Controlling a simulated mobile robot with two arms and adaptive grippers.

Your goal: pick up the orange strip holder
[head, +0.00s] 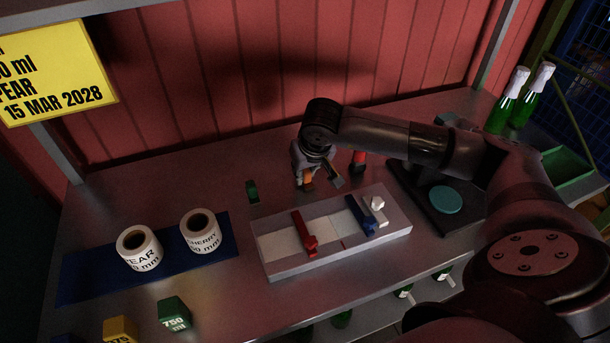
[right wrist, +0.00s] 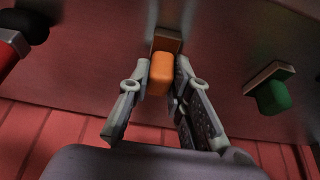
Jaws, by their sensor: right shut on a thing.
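The orange strip holder (right wrist: 161,73) is between the fingers of my right gripper (right wrist: 155,92) in the right wrist view, and the gripper is shut on it. In the head view the orange holder (head: 307,184) shows just below my right gripper (head: 322,174), behind the grey tray. The fingers partly hide it there. I cannot tell whether it touches the table or is slightly above it. My left gripper is not in view.
A green holder (head: 252,191) stands to the left and a red-and-black item (head: 359,161) to the right. The grey tray (head: 283,265) in front holds red and blue pieces. Two label rolls (head: 139,249) stand on a blue mat (head: 89,287). Green bottles (head: 508,104) stand at the back right.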

